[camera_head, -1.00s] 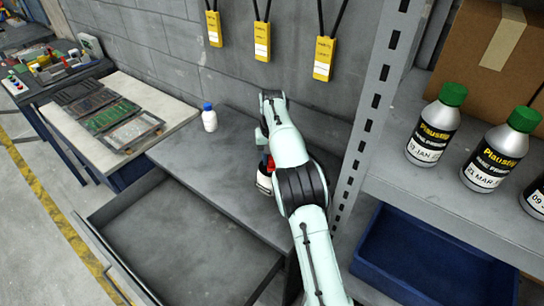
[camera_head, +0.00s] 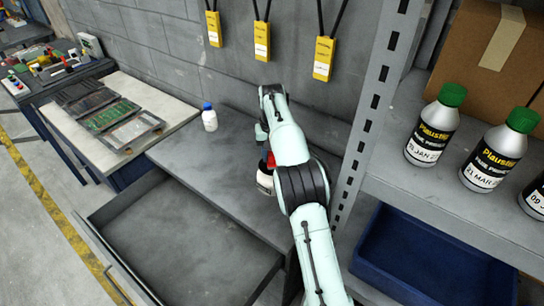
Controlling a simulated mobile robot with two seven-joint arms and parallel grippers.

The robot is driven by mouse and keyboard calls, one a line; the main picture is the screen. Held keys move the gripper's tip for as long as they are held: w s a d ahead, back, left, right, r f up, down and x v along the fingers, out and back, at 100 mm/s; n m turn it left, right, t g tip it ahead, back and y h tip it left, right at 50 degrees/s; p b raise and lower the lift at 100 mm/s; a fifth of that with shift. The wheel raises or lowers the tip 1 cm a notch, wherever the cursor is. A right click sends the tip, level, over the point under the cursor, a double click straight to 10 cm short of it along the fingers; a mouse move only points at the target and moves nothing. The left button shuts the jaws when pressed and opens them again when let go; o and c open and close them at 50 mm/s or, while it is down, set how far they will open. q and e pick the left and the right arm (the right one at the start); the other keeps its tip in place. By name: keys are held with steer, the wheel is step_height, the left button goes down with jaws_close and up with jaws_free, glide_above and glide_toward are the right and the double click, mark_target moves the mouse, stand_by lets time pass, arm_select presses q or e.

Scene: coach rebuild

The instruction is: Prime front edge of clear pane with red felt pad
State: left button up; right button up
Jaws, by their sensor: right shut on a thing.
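A flat dark case (camera_head: 108,118) lies on the pale bench top at left; its sections hold green and greyish panels. I cannot tell which of them is the clear pane. My right arm reaches in from the bottom and bends down over the grey worktop. My right gripper (camera_head: 264,158) is mostly hidden behind that arm. It is shut on a small white and dark bottle-like thing (camera_head: 264,183) with red at its top, partly hidden by the arm. I cannot make out a separate red felt pad. My left gripper is not in view.
A white bottle with a blue cap (camera_head: 209,117) stands on the grey worktop (camera_head: 228,150). An open, empty drawer (camera_head: 165,245) juts out below. A shelf post (camera_head: 375,100), green-capped bottles (camera_head: 433,127) and a blue bin (camera_head: 425,255) are at right. Yellow tags (camera_head: 324,59) hang on the wall.

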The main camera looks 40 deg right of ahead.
steer(key=shift+r, duration=2.55)
